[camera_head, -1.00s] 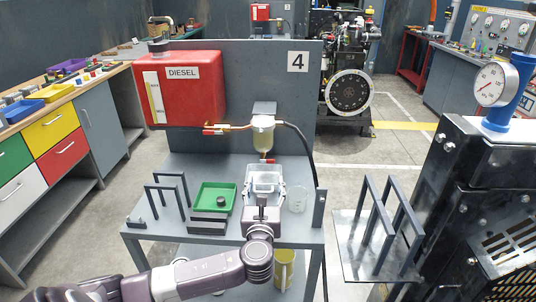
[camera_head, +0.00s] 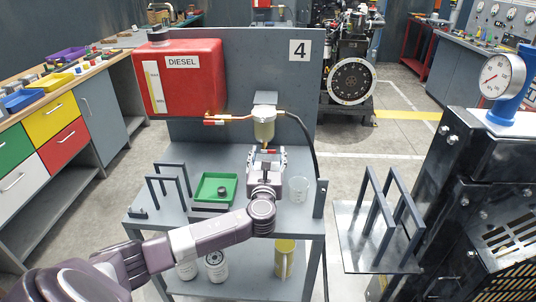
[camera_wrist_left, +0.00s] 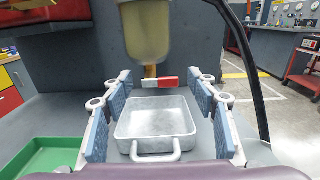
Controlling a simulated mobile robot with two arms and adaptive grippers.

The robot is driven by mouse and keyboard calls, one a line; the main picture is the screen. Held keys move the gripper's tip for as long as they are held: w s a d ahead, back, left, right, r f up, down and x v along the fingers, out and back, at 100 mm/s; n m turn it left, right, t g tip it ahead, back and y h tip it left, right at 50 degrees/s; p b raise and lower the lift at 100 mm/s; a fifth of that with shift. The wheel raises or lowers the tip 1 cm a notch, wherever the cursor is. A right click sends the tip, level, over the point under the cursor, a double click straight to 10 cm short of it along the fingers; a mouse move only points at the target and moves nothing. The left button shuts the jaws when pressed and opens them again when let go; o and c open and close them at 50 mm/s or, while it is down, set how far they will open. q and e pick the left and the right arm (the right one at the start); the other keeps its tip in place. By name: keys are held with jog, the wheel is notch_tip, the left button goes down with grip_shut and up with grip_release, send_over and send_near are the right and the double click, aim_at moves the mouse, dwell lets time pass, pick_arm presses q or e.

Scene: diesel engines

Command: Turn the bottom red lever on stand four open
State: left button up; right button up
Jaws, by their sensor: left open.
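Stand four is a grey bench with an upright panel (camera_head: 250,75) marked 4. A glass filter bowl (camera_head: 264,129) hangs from its panel. In the left wrist view, the bottom red lever (camera_wrist_left: 168,82) sits under the bowl (camera_wrist_left: 146,35), on a small brass valve, pointing right. My left gripper (camera_head: 266,158) is open just below the bowl, with the lever region largely hidden behind it in the head view. In the left wrist view its blue-padded fingers (camera_wrist_left: 160,93) stand apart on either side of the valve, with nothing gripped. My right gripper is not in view.
A metal pan (camera_wrist_left: 155,120) with a handle lies on the bench below the valve. A green tray (camera_head: 205,184), a clear beaker (camera_head: 298,190) and dark racks (camera_head: 168,182) stand nearby. A black hose (camera_head: 310,140) runs down at the right. An upper red lever (camera_head: 214,121) is by the diesel tank (camera_head: 190,85).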

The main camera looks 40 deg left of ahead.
pick_arm(q)
jog(key=shift+c, duration=0.5)
jog(key=c, duration=1.1)
jog(key=shift+o, duration=0.2)
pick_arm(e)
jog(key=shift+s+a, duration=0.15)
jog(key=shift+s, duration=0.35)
